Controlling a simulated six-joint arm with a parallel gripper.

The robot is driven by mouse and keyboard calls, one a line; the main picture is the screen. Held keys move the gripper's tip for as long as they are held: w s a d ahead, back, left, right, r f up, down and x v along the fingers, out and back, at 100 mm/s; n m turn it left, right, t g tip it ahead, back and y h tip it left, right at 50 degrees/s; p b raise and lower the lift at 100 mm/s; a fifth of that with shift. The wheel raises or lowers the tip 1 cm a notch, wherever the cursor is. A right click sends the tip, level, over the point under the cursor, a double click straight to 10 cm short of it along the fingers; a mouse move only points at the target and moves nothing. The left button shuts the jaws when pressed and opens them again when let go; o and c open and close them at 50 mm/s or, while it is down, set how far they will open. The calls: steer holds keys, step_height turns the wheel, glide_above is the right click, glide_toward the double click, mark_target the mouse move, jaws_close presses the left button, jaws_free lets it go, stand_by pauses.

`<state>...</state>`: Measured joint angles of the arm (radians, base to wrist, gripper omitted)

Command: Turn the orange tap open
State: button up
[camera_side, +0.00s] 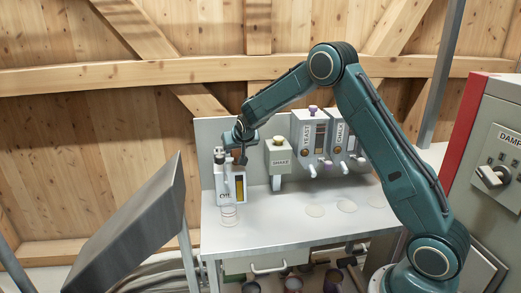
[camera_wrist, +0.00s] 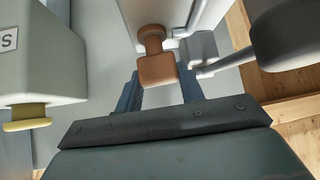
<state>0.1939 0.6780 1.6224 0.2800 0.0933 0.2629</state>
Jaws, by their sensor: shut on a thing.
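The orange tap (camera_wrist: 157,68) shows in the wrist view as a brownish-orange block on a short round stem. It joins the pale body of the dispenser (camera_wrist: 185,15). My gripper (camera_wrist: 160,88) has one finger on each side of the tap and is shut on it. The tap is mostly hidden by my gripper there.
Two more dispensers (camera_side: 309,135) hang further right. Pale discs (camera_side: 346,206) mark the bench (camera_side: 275,218). A slanted metal panel (camera_side: 130,225) stands at the left.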

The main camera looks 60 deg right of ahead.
steer(key=shift+m+g+h, duration=0.5)
steer(key=shift+m+h, duration=0.2)
steer(key=shift+m, duration=0.4)
steer(key=o, duration=1)
steer(key=shift+a+r, duration=0.15)
steer(key=shift+v, duration=0.8)
steer(key=v, duration=0.6)
steer(key=shift+s, duration=0.15)
